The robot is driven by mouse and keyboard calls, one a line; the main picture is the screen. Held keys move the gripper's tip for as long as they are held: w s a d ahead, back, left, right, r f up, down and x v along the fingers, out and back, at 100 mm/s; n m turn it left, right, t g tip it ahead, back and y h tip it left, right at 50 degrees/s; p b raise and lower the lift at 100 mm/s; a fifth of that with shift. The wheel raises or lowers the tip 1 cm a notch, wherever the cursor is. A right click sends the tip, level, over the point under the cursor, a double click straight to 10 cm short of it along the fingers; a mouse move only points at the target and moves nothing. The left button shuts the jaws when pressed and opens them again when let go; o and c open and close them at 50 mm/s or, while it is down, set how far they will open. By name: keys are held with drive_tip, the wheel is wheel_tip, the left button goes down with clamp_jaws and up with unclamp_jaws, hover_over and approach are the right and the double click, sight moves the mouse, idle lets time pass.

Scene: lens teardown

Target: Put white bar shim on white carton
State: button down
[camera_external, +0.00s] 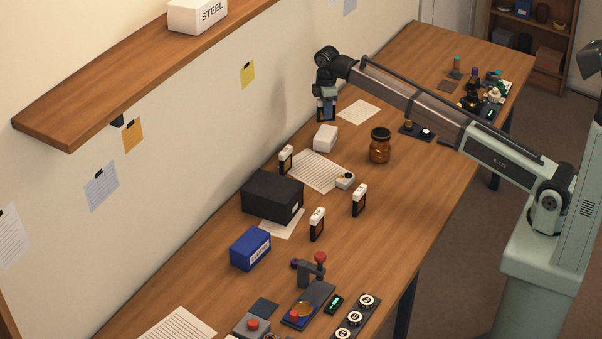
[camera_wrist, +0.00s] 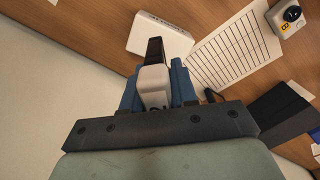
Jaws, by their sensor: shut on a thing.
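The white bar shim (camera_wrist: 153,86) is a white block with a dark strip at its far end. My gripper (camera_wrist: 158,88) is shut on it, with a blue finger on each side. In the outside view my gripper (camera_external: 326,106) hangs pointing down above the table, a little behind the white carton. The white carton (camera_external: 325,138) stands on the table near the wall. In the wrist view the white carton (camera_wrist: 160,38) lies just beyond the shim's dark end, partly covered by it. The shim and the carton seem apart, but the gap is hard to judge.
A printed sheet (camera_external: 316,171) lies in front of the carton, with a black box (camera_external: 272,195) further forward. An amber jar (camera_external: 380,146) stands to the right. Three white-and-black pieces, one here (camera_external: 359,200), stand nearby. A wall shelf (camera_external: 130,80) is at left.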

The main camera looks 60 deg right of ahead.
drive_tip(key=shift+f, duration=2.35)
drive_tip(key=shift+f, duration=0.1)
drive_tip(key=c, duration=0.9)
unclamp_jaws()
wheel_tip(320, 180, up, 12)
drive_tip(key=shift+r, duration=0.15)
